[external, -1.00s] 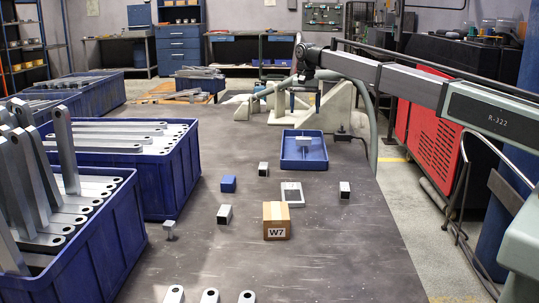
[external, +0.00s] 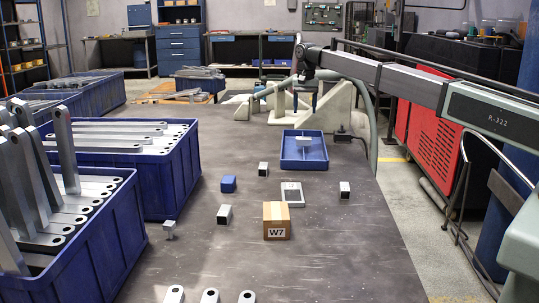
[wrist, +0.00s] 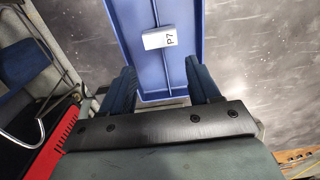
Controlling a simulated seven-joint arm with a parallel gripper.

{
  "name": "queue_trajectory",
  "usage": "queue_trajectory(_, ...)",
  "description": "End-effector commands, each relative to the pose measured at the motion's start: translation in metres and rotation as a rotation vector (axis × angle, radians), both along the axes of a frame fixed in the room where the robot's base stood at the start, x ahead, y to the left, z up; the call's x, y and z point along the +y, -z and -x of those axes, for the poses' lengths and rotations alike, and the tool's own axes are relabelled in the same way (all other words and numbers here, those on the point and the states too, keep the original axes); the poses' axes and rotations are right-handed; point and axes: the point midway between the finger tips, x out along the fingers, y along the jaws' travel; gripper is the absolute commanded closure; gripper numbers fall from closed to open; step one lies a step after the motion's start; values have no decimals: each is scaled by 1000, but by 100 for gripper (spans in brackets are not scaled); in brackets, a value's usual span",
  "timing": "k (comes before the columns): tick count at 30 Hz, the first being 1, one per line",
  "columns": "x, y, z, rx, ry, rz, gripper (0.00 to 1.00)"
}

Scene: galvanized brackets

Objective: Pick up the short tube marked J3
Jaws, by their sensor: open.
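Several short grey tubes with dark open ends lie on the dark table in the external view: one behind the blue block (external: 263,169), one left of the carton (external: 224,214) and one at the right (external: 345,189). No J3 mark is legible on any of them. My gripper (external: 304,103) is in the air at the back of the table, near the blue tray (external: 304,163). In the wrist view my gripper (wrist: 160,70) has its two blue fingers apart with nothing held. Beyond them is the blue tray (wrist: 181,15), holding a pale piece marked P7 (wrist: 160,39).
A carton marked W7 (external: 277,222), a blue block (external: 228,184), a flat pale-topped piece (external: 291,193) and a small T-shaped piece (external: 169,229) stand on the table. Large blue bins (external: 175,170) of brackets line the left. The front right of the table is clear.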

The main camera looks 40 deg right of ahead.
Motion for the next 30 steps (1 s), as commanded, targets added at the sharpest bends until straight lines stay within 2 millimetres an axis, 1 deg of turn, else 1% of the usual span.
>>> queue_trajectory(5,0,0,0,0,0,0,38)
queue_trajectory(8,7,0,-1,0,-8,0,38)
queue_trajectory(11,25,-1,-2,-1,-27,0,38)
queue_trajectory(13,43,-3,-1,-3,-48,0,38)
queue_trajectory(16,74,-5,10,-7,-82,0,38)
queue_trajectory(18,96,-7,29,-12,-107,0,38)
queue_trajectory(20,113,-8,50,-14,-127,0,38)
queue_trajectory(21,123,-8,66,-17,-140,0,38)
queue_trajectory(23,137,-8,89,-21,-158,0,38)
queue_trajectory(24,145,-8,105,-23,-169,0,38)
queue_trajectory(26,154,-7,131,-24,-184,0,38)
queue_trajectory(27,160,-7,150,-25,-193,0,38)
queue_trajectory(29,167,-5,179,-27,-201,0,38)
queue_trajectory(30,170,-4,201,-27,-201,0,38)
